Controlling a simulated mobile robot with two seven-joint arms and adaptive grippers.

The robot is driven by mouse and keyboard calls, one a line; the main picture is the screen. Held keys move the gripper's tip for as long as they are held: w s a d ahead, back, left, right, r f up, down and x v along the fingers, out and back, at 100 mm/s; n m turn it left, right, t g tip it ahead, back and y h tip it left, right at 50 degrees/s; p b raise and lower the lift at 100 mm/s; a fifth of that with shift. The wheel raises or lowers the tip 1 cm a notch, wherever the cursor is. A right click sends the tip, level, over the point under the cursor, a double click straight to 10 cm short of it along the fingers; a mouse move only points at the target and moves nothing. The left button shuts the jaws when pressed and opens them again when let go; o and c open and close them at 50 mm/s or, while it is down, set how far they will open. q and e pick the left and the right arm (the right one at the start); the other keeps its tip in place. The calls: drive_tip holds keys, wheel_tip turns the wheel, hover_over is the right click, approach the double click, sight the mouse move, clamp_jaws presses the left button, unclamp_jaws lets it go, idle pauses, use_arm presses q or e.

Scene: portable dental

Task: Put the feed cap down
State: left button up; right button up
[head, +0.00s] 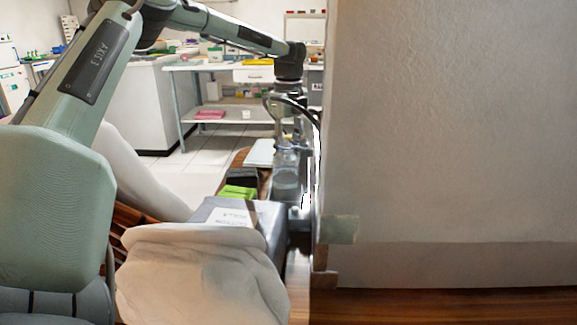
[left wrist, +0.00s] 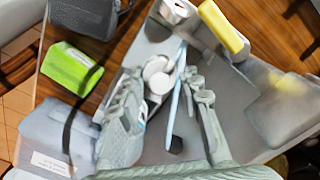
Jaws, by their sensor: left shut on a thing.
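A pale blue tube (left wrist: 176,100) runs past the cap between the fingers. The fingers partly hide the cap's edges, and I cannot tell whether it touches anything below. My right gripper is not in view.
A green box (left wrist: 72,67), a dark case (left wrist: 85,18) and a grey labelled box (left wrist: 45,125) stand left of the gripper. A yellow item (left wrist: 223,30) and a translucent grey container (left wrist: 285,112) lie to the right. A large wall (head: 450,130) closes off the right side.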

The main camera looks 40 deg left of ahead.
use_arm(q)
wheel_tip(320, 180, down, 4)
drive_tip(key=shift+r, duration=0.1)
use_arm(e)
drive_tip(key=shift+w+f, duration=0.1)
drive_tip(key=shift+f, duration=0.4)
use_arm(q)
drive_tip(key=shift+f, duration=0.2)
drive_tip(key=o, duration=0.9)
drive_tip(key=shift+o, duration=0.2)
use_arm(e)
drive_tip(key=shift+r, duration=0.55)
use_arm(q)
drive_tip(key=shift+r, duration=0.1)
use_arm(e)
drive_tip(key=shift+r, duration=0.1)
